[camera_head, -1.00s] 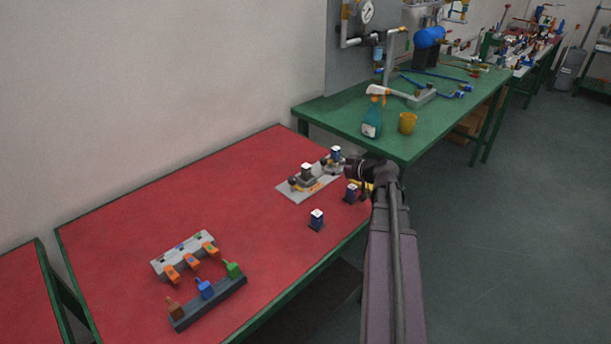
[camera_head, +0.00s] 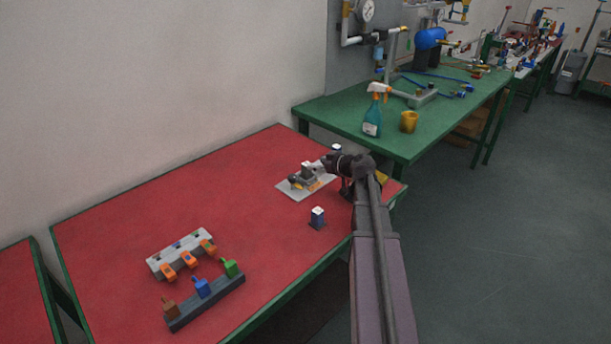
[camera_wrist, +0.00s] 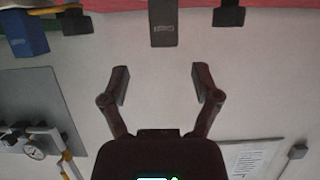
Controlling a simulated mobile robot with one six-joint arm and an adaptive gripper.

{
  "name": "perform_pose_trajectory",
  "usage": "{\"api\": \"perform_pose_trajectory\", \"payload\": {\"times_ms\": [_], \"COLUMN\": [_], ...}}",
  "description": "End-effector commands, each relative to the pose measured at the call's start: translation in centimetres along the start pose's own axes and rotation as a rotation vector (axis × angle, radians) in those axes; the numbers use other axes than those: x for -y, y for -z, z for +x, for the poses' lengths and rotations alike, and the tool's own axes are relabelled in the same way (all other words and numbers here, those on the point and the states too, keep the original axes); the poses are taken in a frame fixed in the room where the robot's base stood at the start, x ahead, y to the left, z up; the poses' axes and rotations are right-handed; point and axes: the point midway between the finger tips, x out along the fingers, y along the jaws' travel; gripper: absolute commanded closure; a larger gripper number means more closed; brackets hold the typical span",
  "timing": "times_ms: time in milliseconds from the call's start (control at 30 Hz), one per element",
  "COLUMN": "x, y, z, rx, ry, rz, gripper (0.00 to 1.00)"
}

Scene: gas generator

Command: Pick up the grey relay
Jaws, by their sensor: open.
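The grey relay (camera_head: 306,172) stands upright on the light plate (camera_head: 293,191) on the red table, its top white. In the wrist view, which shows the scene upside down, the grey relay (camera_wrist: 164,24) hangs from the top edge near the middle. My gripper (camera_wrist: 160,76) is open, with nothing between its fingers. The relay lies beyond the fingertips, roughly in line with the gap. In the head view my gripper (camera_head: 320,166) is just right of the relay; its fingertips are small and hard to make out.
In the wrist view a blue block (camera_wrist: 22,34) and a dark block (camera_wrist: 229,13) flank the relay. Switch blocks (camera_head: 207,302) lie at front left. The middle of the red table (camera_head: 170,205) is clear.

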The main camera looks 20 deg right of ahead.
Motion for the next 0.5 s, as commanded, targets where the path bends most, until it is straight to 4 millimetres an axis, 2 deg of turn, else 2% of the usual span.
{"api": "perform_pose_trajectory", "payload": {"times_ms": [500], "x": [0.01], "y": [-0.15], "z": [0.61], "rx": [0.000], "ry": [0.000], "rz": [0.000], "gripper": [0.20]}}
